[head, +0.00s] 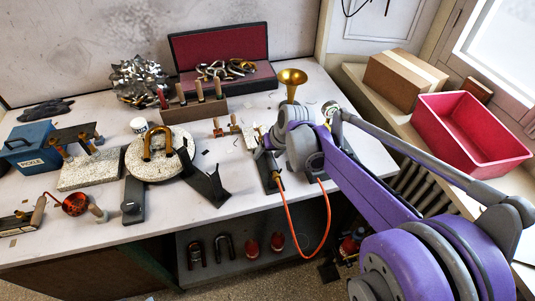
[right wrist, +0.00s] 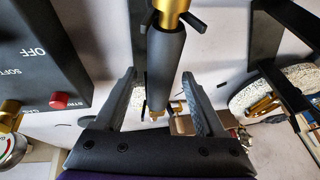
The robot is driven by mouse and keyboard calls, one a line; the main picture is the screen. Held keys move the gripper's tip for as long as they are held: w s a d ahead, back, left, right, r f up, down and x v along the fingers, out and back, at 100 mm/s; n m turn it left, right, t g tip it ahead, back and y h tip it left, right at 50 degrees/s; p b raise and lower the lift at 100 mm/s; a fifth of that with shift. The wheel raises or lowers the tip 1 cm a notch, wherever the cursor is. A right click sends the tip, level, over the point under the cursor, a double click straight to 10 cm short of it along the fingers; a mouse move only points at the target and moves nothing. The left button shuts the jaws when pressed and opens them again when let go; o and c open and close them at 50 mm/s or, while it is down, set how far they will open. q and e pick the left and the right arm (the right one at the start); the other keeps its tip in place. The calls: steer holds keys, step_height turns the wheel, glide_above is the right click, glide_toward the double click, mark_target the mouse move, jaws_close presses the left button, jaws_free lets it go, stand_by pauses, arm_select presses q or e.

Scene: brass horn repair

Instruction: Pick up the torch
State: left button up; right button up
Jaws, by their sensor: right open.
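The torch (right wrist: 166,70) shows in the right wrist view as a dark grey handle with a brass part at its upper end. My right gripper (right wrist: 158,76) is open, with one finger on each side of the handle and visible gaps between. In the head view my right arm hides most of the torch and my right gripper, at the front right of the bench. An orange hose (head: 325,229) hangs in a loop below the bench edge there. My left gripper is not in view.
A dark box marked OFF (right wrist: 40,50) with a red button stands left of the gripper in the wrist view. In the head view, a brass horn bell (head: 292,78) stands behind my arm. A round pale turntable (head: 137,165) and a blue box (head: 30,160) stand left.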

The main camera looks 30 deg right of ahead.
steer(key=shift+c, duration=0.2)
jaws_close()
stand_by(0.4)
